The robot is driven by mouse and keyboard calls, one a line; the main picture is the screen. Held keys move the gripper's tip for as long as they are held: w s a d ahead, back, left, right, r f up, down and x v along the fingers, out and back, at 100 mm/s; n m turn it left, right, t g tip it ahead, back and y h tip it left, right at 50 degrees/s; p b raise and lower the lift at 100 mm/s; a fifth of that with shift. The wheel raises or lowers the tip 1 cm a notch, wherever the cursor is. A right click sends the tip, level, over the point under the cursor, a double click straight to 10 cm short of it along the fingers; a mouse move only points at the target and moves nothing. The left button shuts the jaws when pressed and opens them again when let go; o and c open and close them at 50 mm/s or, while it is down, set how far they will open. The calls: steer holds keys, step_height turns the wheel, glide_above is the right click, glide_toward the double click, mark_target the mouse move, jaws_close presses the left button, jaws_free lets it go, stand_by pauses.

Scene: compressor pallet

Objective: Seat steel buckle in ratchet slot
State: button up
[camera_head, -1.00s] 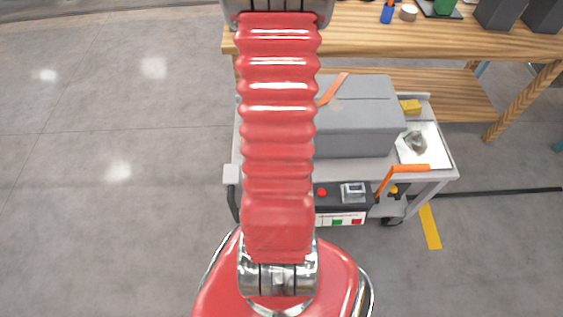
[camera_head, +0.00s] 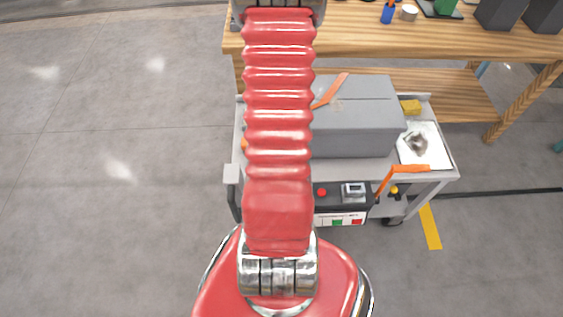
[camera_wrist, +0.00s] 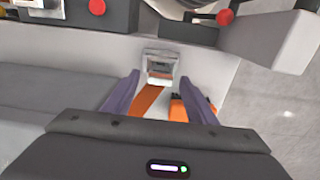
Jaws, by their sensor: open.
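In the wrist view my gripper (camera_wrist: 162,77) is open, with a purple-grey finger on each side. Beyond and between the fingertips is a small steel fitting (camera_wrist: 160,62) with an orange strap (camera_wrist: 150,101) running from it. I cannot tell whether this fitting is the buckle or the ratchet, or whether the fingers touch it. An orange-and-black piece (camera_wrist: 179,108) lies close to the right finger. In the head view an orange strap (camera_head: 330,91) shows on the grey box (camera_head: 355,112). My gripper is hidden there.
The cart (camera_head: 440,176) stands before a wooden bench (camera_head: 350,30). A white sheet (camera_head: 431,156) with a crumpled grey thing (camera_head: 416,143), a yellow block (camera_head: 410,107) and an orange bar (camera_head: 400,170) are at its right. Red knobs (camera_wrist: 97,7) border the wrist view's top.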

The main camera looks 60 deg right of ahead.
steer(key=shift+f, duration=2)
steer(key=shift+c, duration=0.3)
steer(key=c, duration=1.2)
steer(key=shift+o, duration=0.2)
steer(key=shift+r, duration=0.1)
steer(key=shift+r, duration=4.95)
